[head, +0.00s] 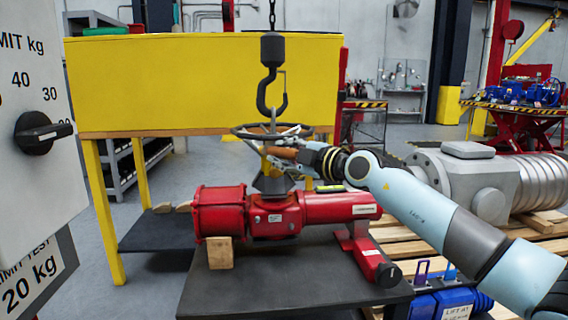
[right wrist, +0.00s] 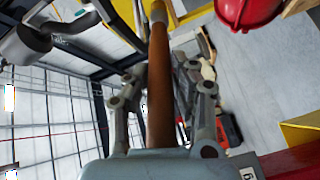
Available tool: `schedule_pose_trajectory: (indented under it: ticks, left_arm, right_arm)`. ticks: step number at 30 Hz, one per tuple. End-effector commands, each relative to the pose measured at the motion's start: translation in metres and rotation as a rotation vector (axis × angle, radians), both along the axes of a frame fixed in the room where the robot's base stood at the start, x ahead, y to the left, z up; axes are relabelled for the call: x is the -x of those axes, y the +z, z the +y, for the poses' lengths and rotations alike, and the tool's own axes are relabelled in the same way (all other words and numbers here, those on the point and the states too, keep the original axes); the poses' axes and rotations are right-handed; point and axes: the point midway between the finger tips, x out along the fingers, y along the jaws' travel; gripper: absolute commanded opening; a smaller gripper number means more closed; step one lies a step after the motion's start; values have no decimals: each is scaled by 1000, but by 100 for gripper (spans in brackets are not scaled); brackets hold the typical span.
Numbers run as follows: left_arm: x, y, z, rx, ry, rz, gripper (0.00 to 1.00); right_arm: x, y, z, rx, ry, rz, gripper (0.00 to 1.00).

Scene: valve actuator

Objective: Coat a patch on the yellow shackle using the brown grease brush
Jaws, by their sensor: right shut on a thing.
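My right gripper (head: 283,156) comes in from the right, at the handwheel above the red valve actuator (head: 270,213). It is shut on the brown grease brush (head: 283,152). In the right wrist view the brush's long brown handle (right wrist: 160,85) runs between the two fingers and away from the palm. The brush's tip is not clear in either view. A small yellow part, perhaps the yellow shackle (head: 266,161), shows below the hook, just left of the gripper and partly hidden. I cannot tell whether the brush touches it. My left gripper is not in view.
A dark hook (head: 270,84) hangs on a chain above the handwheel (head: 246,131). The actuator rests on a dark bench top (head: 290,285). A yellow table (head: 200,85) stands behind. A dial panel (head: 30,110) is close at left, and a large grey unit (head: 490,188) at right.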

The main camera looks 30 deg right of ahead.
Motion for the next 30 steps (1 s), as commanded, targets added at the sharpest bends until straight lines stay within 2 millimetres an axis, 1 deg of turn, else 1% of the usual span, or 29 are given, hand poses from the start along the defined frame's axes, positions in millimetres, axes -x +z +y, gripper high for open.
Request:
schedule_pose_trajectory:
  ticks: [17,30]
  left_arm:
    - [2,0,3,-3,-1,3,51]
    - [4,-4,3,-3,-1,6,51]
  right_arm:
    - [-1,1,0,0,0,0,0]
    - [-9,0,-4,0,-1,0,0]
